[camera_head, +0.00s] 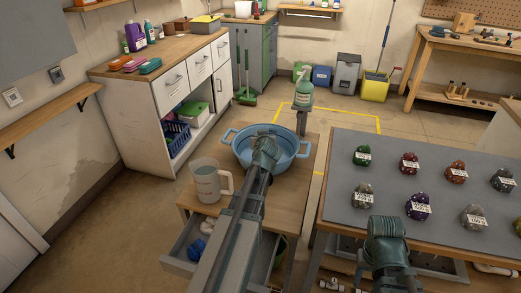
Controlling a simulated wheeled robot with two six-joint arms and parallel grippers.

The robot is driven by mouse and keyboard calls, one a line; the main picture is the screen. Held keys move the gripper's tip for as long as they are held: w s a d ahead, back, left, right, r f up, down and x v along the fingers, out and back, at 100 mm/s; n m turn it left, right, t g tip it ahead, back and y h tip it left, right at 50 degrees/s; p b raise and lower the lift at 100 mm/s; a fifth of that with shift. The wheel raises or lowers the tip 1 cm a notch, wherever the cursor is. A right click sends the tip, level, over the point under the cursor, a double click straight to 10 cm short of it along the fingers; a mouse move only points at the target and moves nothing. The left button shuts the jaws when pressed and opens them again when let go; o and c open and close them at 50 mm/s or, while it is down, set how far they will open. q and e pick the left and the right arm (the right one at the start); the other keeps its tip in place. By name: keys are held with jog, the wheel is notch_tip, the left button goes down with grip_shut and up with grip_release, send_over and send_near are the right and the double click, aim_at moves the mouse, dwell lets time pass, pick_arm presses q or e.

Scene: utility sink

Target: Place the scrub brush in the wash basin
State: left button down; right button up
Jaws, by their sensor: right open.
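The blue wash basin (230,146) with two side handles stands on a small wooden table. My left arm reaches forward over the table, and its gripper end (265,148) is above the basin, covering part of its inside. I cannot see its fingers or whether it holds anything. My right gripper (387,228) is open at the near edge of the grey-topped table, its fingers mostly hidden. I cannot pick out the scrub brush for certain. Small red, orange and teal items (150,66) lie on the left counter, too small to identify.
An open drawer (184,250) below the table holds a blue item. Several labelled stones lie on the grey-topped table (335,205).

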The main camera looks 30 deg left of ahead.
pick_arm(q)
jog(key=shift+f+b, duration=2.2)
jog(key=shift+f, duration=0.05)
jog(key=shift+f, duration=0.1)
jog(key=c, duration=0.7)
grip_release()
jog(key=shift+s+d+r, duration=0.1)
jog(key=shift+s+r, duration=0.05)
jog(key=shift+r, duration=0.15)
jog(key=p+v, duration=0.4)
jog(key=v, duration=0.7)
jog(key=shift+s+d+p, duration=0.2)
jog(key=shift+d+p, duration=0.05)
jog(key=shift+p, duration=0.1)
